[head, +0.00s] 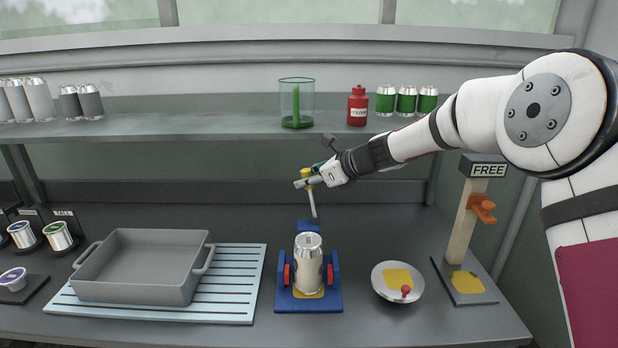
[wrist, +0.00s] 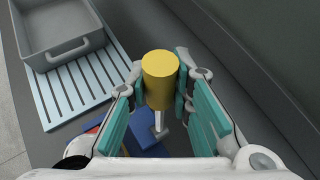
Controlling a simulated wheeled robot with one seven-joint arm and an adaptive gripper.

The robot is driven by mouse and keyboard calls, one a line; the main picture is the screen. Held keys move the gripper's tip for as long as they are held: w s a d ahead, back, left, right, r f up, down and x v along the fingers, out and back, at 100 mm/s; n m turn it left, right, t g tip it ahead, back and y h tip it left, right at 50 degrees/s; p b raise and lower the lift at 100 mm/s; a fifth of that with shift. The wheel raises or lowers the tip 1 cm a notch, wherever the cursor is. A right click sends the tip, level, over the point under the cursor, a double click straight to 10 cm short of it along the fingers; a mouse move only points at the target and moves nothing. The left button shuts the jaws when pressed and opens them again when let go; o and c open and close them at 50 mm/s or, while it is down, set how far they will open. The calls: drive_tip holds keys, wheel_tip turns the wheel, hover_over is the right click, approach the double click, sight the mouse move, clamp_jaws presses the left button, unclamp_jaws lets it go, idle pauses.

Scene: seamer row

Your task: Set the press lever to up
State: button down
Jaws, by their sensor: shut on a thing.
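The press (head: 308,303) has a blue base with red side pads and stands at the middle front of the bench. A silver can (head: 308,262) stands upright in it. The press lever is a pale rod (head: 313,204) rising behind the can, nearly upright with a slight tilt, topped by a yellow knob (wrist: 160,78). My gripper (head: 308,180) is shut on the yellow knob, with a teal-padded finger on each side in the wrist view. The lower end of the rod shows near the blue base in the wrist view (wrist: 158,122).
A grey tray (head: 140,290) sits on a slatted light-blue mat (head: 232,290) to the left. A round dish (head: 398,298) and a post marked FREE (head: 467,225) stand to the right. A shelf (head: 200,130) with cans, a clear beaker (head: 297,100) and a red bottle (head: 357,107) runs behind.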

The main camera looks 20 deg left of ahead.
drive_tip(key=shift+a, duration=0.1)
drive_tip(key=c, duration=1.4)
unclamp_jaws()
drive_tip(key=shift+f, duration=0.1)
drive_tip(key=v, duration=1.2)
drive_tip(key=s+d+r+n+h+p, duration=0.1)
drive_tip(key=s+d+r+n+h, duration=0.2)
drive_tip(key=s+d+n, duration=0.6)
drive_tip(key=s+d+r+n+h, duration=0.25)
drive_tip(key=s+d, duration=0.25)
drive_tip(key=s, duration=0.7)
drive_tip(key=s+d+f+n+h, duration=0.1)
drive_tip(key=s+d+n, duration=0.2)
drive_tip(key=s+d, duration=0.2)
drive_tip(key=s+d+f+n+h+p, duration=0.1)
drive_tip(key=s+d+n+h, duration=0.1)
drive_tip(key=s+d, duration=0.4)
drive_tip(key=s+d+f+n+h, duration=0.1)
drive_tip(key=s+d+n, duration=0.3)
drive_tip(key=s, duration=0.6)
drive_tip(key=shift+d+f+h+p, duration=0.3)
drive_tip(key=shift+d+h+p, duration=0.05)
drive_tip(key=shift+d+h, duration=0.35)
